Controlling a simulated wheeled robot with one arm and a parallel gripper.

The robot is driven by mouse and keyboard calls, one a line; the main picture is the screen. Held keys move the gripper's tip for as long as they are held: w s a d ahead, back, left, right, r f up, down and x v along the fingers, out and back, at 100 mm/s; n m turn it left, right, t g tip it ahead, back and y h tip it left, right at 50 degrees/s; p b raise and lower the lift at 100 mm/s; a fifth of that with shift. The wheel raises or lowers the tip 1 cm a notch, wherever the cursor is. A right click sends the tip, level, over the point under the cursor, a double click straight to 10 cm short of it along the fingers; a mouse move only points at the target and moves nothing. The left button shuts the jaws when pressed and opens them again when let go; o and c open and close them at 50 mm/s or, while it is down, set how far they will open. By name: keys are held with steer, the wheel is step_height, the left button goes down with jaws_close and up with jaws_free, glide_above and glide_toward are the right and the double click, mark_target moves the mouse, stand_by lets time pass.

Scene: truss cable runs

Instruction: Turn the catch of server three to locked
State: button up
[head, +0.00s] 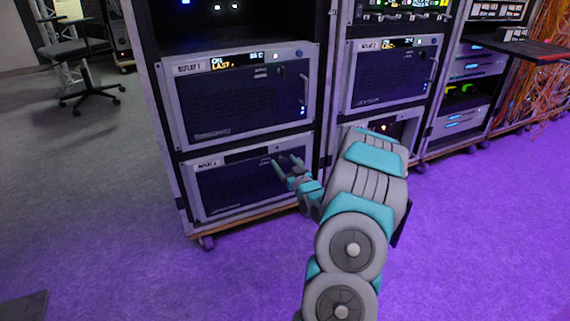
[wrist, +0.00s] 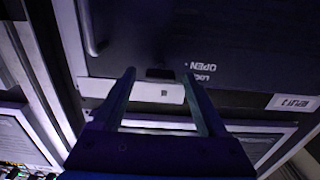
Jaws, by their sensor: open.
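My gripper (head: 288,161) is open in front of the lower unit (head: 236,190) of the left rack. That unit's name label is too small to read, so I cannot tell if it is server three. In the wrist view the two fingers (wrist: 159,76) point at the unit's dark front, which appears upside down. A small black catch (wrist: 160,73) lies between the fingertips, sideways in the picture. I cannot tell whether the fingers touch it. The words OPEN (wrist: 198,66) and LOCK (wrist: 205,77) are printed to its right.
A larger unit (head: 240,95) with a lit display sits above in the same rack. Another rack (head: 388,75) stands to the right, beyond my arm. A wheeled chair (head: 80,60) stands at the far left. The floor (head: 100,180) left of the rack is clear.

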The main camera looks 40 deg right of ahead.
steer(key=shift+c, duration=0.2)
jaws_close()
stand_by(0.3)
steer(key=shift+r+m+p, duration=0.1)
steer(key=shift+m+p, duration=0.2)
steer(key=shift+p, duration=0.05)
steer(key=m+p, duration=0.2)
steer(key=shift+d+r+m, duration=0.1)
steer(key=shift+r+m, duration=0.05)
steer(key=shift+m, duration=0.25)
steer(key=m+p, duration=0.3)
steer(key=m, duration=0.5)
steer(key=m+p, duration=0.1)
steer(key=shift+d+f+m, duration=0.1)
steer(key=shift+f+m, duration=0.2)
steer(key=shift+m, duration=0.1)
steer(key=shift+f+m, duration=0.1)
steer(key=shift+m, duration=2.2)
steer(key=shift+s, duration=0.1)
